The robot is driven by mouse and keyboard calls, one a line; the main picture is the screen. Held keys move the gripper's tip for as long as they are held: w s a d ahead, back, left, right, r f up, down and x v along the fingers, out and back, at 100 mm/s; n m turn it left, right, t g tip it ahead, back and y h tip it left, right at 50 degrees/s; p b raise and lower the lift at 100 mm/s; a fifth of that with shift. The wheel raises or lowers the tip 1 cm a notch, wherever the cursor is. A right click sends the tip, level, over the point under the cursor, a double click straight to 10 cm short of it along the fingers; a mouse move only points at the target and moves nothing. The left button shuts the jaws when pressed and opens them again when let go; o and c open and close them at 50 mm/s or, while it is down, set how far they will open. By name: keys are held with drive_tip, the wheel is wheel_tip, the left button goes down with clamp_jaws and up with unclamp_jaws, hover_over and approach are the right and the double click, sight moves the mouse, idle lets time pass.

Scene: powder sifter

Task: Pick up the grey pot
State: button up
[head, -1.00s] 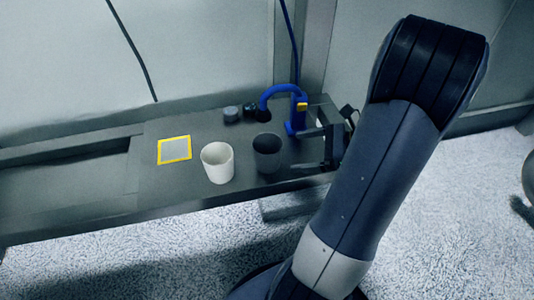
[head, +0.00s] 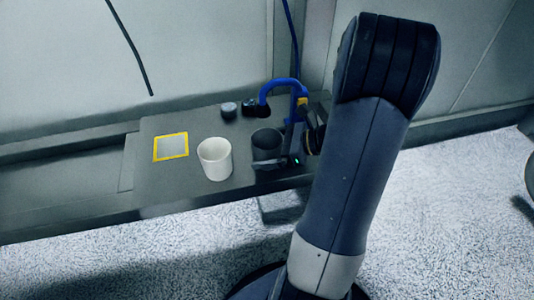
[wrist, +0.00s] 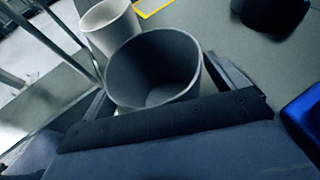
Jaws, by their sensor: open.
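The grey pot (head: 267,142) stands upright on the dark bench, just right of the white pot (head: 214,158). In the wrist view the grey pot (wrist: 150,62) is large and close, its open mouth toward the camera. My gripper (head: 280,160) is at the right side of the grey pot, its jaws open. In the wrist view the pot sits in the gap between my two fingers, one left and one right of it. The fingertips are partly hidden behind the pot, so I cannot tell whether they touch it.
A blue curved stand (head: 280,86) is close behind my gripper. Small dark containers (head: 256,108) and a grey round one (head: 228,110) stand at the back. A yellow-framed square (head: 171,147) lies left of the white pot. The bench's left side is clear.

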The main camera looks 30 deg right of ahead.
drive_tip(key=shift+c, duration=0.3)
drive_tip(key=c, duration=1)
